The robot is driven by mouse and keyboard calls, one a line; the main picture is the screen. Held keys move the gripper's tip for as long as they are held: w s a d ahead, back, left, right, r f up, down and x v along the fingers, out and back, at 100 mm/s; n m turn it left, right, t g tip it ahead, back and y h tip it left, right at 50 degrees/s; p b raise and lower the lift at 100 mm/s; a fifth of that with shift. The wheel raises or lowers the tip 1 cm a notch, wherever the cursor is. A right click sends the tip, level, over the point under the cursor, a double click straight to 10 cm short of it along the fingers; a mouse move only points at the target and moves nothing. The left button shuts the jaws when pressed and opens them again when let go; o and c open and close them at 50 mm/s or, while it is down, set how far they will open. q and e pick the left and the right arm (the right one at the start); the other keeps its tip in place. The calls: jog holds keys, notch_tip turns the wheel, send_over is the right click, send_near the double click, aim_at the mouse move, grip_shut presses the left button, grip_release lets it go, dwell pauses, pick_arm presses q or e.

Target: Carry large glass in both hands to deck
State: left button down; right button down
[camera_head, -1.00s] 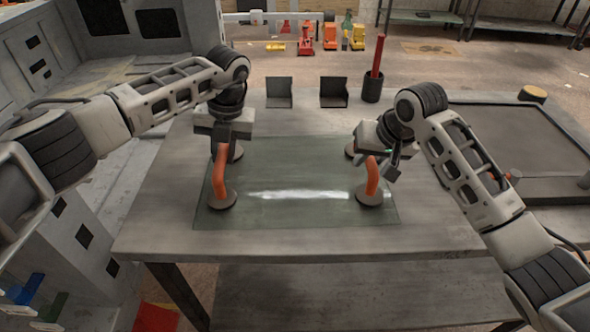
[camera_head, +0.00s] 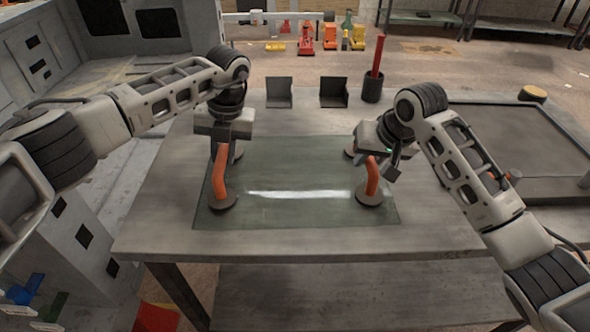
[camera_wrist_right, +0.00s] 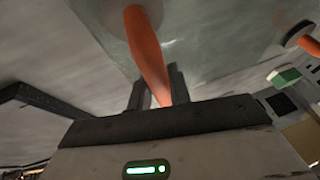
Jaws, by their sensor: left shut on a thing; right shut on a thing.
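The large glass (camera_head: 290,212) is a greenish clear pane lying flat on, or just above, the grey bench; I cannot tell a gap. Orange handles with dark suction cups stand on its left and right sides. My left gripper (camera_head: 221,150) is shut on the left orange handle (camera_head: 219,178). My right gripper (camera_head: 375,150) is shut on the right orange handle (camera_head: 371,178). In the right wrist view, this handle (camera_wrist_right: 147,55) runs between the fingers (camera_wrist_right: 158,88), with the glass (camera_wrist_right: 215,35) beyond. The fingers partly hide the handle ends.
Two small dark brackets (camera_head: 279,93) (camera_head: 333,92) stand at the bench's (camera_head: 300,241) back edge, beside a dark cup (camera_head: 372,89) holding a red stick. A dark framed flat surface (camera_head: 520,140) lies at the right. Coloured tools (camera_head: 305,40) are far behind. The bench front is bare.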

pick_arm(q)
jog(key=shift+w+r, duration=0.15)
jog(key=shift+r, duration=0.1)
pick_arm(e)
jog(key=shift+w+r, duration=0.2)
jog(key=shift+r, duration=0.1)
